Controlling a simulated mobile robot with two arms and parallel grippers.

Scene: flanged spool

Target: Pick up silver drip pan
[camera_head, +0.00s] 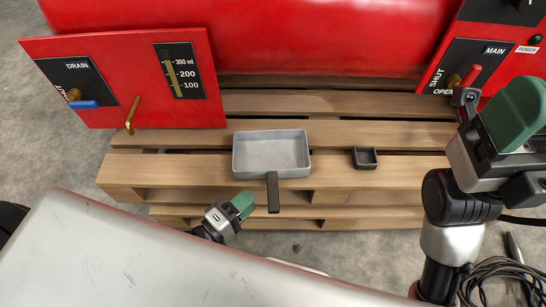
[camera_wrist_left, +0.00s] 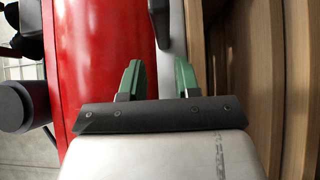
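The silver drip pan (camera_head: 271,151), a shallow grey rectangular tray, sits on the wooden pallet. Its dark handle (camera_head: 273,192) points toward me. My left gripper (camera_head: 243,204) is just left of the handle, apart from it in the head view. In the left wrist view its two green fingers (camera_wrist_left: 158,80) are spread with nothing held between them. A grey strip and a dark piece show beyond the fingers; I cannot tell for sure that they are the pan and handle. My right gripper (camera_head: 514,112) is raised at the right, and its finger gap is hidden.
A small dark tray (camera_head: 365,158) lies right of the pan. Behind stands a red tank (camera_head: 300,35). A red drain panel (camera_head: 135,80) has a blue-handled valve (camera_head: 84,104) and a brass spout (camera_head: 132,115). A cable (camera_head: 500,280) lies on the floor at lower right.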

